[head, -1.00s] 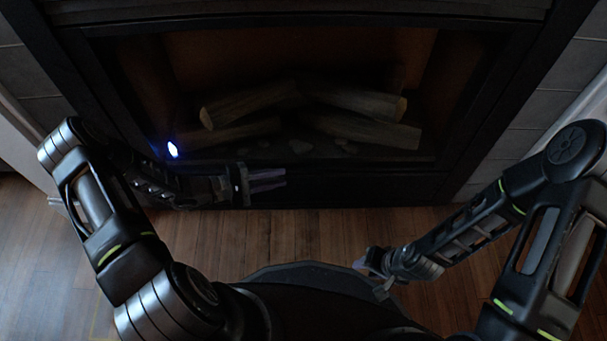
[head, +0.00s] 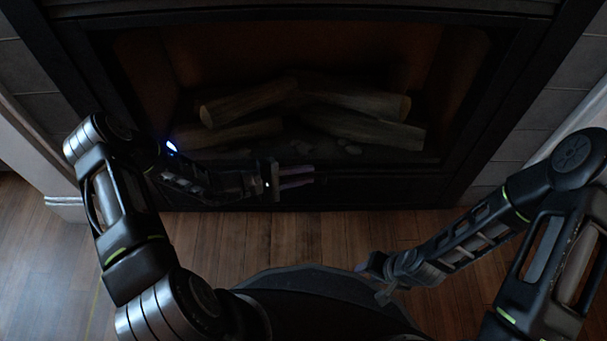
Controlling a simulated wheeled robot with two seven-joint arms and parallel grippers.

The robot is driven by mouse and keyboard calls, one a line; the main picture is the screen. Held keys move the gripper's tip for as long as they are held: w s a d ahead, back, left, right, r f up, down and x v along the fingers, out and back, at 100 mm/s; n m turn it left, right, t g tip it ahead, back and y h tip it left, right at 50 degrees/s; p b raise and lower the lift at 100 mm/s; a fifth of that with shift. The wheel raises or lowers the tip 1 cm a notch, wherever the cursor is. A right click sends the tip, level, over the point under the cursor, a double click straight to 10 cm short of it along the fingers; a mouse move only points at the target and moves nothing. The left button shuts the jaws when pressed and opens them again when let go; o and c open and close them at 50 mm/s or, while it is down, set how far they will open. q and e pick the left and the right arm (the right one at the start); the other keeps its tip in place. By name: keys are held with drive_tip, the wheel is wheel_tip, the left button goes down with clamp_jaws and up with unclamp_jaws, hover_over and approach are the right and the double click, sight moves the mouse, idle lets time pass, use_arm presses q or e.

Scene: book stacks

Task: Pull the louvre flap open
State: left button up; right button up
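A dark panel (head: 380,188) runs along the bottom of the fireplace, below the log opening; it may be the louvre flap, but it is too dark to make out slats or a handle. It looks upright and closed. My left gripper (head: 298,177) is in front of this panel's upper edge near the middle, fingers pointing right. I cannot tell whether it touches the panel or how far its fingers are apart. My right gripper (head: 372,272) hangs low over the floor by my base, away from the fireplace; its fingers are too small and dark to read.
The fireplace (head: 490,130) has a dark frame, with several logs (head: 360,125) inside. Grey tiled wall flanks it, with white trim (head: 35,150) at the left. The wooden floor (head: 250,235) between my base and the fireplace is clear.

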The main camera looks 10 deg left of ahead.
use_arm(q)
drive_tip(key=shift+c, duration=0.2)
clamp_jaws()
idle(1.1)
